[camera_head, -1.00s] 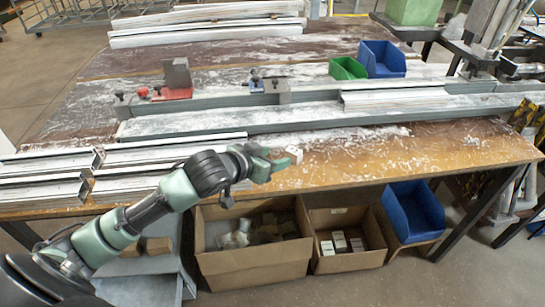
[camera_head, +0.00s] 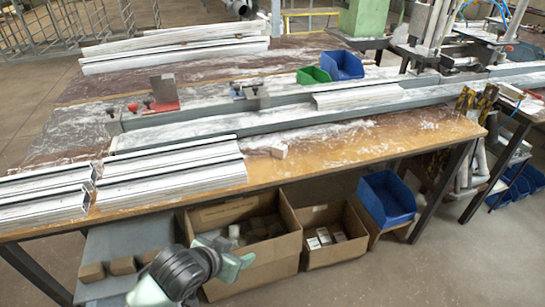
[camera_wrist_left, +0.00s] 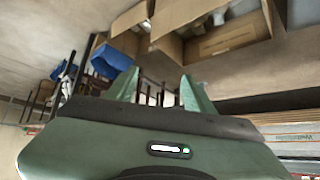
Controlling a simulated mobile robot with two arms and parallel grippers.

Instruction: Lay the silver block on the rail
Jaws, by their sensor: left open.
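The silver block (camera_head: 279,151), small and pale, lies on the wooden bench top near its front edge, right of the stacked profiles. The long grey rail (camera_head: 290,114) runs across the bench behind it, dusted white. Nothing is between my left gripper's fingers. In the head view my left gripper (camera_head: 238,264) is low, in front of the cardboard boxes and below the bench top, well apart from the block. In the left wrist view the gripper (camera_wrist_left: 158,84) has its two green fingers spread. My right gripper is in neither view.
White profiles (camera_head: 170,178) are stacked at the bench's front left. A red clamp (camera_head: 163,95), a green bin (camera_head: 313,75) and a blue bin (camera_head: 342,65) stand behind the rail. Cardboard boxes (camera_head: 250,262) and another blue bin (camera_head: 387,199) sit below the bench.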

